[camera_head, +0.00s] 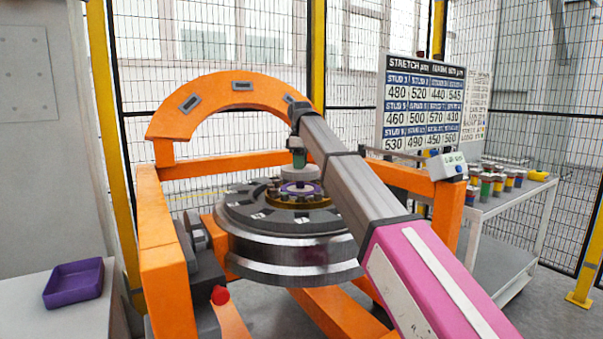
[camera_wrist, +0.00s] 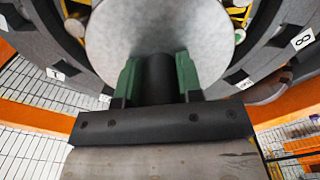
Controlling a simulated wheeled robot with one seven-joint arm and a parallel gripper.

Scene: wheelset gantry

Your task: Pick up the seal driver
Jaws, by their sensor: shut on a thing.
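The seal driver is a pale grey disc (camera_head: 292,172) with a dark round handle. In the wrist view its disc (camera_wrist: 160,28) fills the top middle and its handle (camera_wrist: 159,78) lies between the green fingers. My gripper (camera_head: 299,158) is shut on the handle, above the middle of the wheel hub; its fingers also show in the wrist view (camera_wrist: 158,80). The disc is just over a purple ring (camera_head: 301,188) in the hub. I cannot tell whether the disc touches anything below it.
The grey wheelset (camera_head: 290,255) lies in an orange gantry frame (camera_head: 160,230) with an orange arch (camera_head: 235,85) behind. A purple tray (camera_head: 74,284) is on the left bench. A right-hand bench (camera_head: 500,205) holds several small containers. A number board (camera_head: 425,105) stands behind.

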